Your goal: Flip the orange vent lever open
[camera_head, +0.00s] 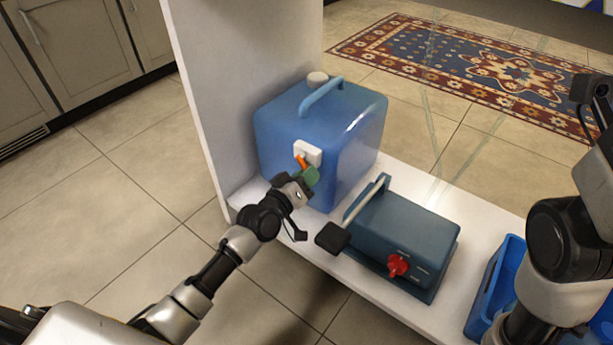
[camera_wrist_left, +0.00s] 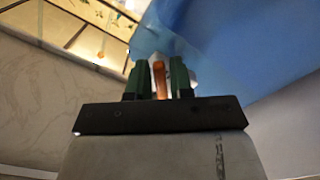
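The blue water container (camera_head: 345,135) stands on the white shelf, with a white plate (camera_head: 307,152) on its front face. The orange vent lever (camera_head: 301,161) sticks out of that plate. My left gripper (camera_head: 308,177) is at the lever, its green fingertips just below and in front of it. In the left wrist view, the lever (camera_wrist_left: 159,78) stands between the two green fingers (camera_wrist_left: 160,82), with narrow gaps beside it. The fingers are apart and no firm grip shows. The lever's base is partly hidden. My right arm is at the right edge; its fingers are not visible.
A dark teal box (camera_head: 405,235) with a red knob (camera_head: 398,265) and a black-ended lever (camera_head: 333,237) stands close to the right of my left gripper. A blue crate (camera_head: 490,290) is at the right. A white upright panel (camera_head: 215,95) rises left of the container.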

